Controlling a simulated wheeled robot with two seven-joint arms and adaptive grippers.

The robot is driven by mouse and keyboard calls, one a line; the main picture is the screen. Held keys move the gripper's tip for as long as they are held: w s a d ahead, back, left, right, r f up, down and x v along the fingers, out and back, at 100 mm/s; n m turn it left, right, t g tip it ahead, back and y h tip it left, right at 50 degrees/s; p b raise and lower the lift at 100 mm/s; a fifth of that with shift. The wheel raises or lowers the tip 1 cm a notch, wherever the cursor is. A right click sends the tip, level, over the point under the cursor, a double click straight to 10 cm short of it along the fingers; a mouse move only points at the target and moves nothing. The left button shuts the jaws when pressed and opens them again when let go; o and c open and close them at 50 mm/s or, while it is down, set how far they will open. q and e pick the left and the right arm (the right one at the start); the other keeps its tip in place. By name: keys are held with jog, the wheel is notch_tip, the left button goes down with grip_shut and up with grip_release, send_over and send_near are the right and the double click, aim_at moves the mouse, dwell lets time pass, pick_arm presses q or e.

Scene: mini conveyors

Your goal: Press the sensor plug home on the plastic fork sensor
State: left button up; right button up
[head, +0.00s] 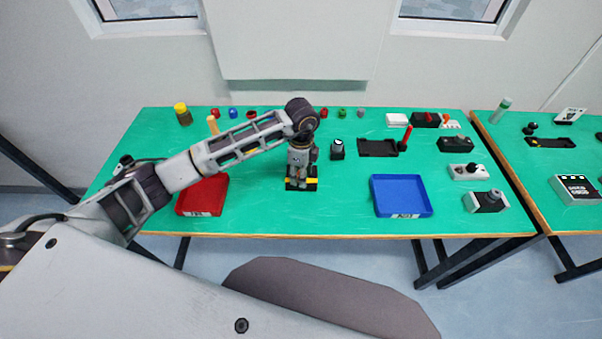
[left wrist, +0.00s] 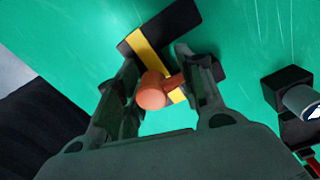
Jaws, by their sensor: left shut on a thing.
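The black block with a yellow stripe, which looks to be the fork sensor (head: 301,186), is on the green table in the head view. The left wrist view shows its black body (left wrist: 176,27) below the fingers. My left gripper (head: 300,176) points down at it. In the left wrist view an orange rounded piece, apparently the sensor plug (left wrist: 152,93), sits between the fingers, and the jaws are shut on it. It overlaps the yellow stripe; whether it is seated cannot be told. My right gripper is not in view.
A red tray (head: 216,178) stands left and a blue tray (head: 403,212) right of the sensor. A dark knobbed block (head: 337,152) is close on its right. Several small coloured parts line the back edge. The table front between the trays is clear.

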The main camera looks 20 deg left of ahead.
pick_arm(q)
jog(key=shift+f, duration=0.3)
jog(key=o, duration=0.9)
jog(key=shift+o, duration=0.2)
jog(key=shift+r, duration=0.1)
jog(key=shift+w+r, duration=0.15)
jog(key=shift+r, duration=5.75)
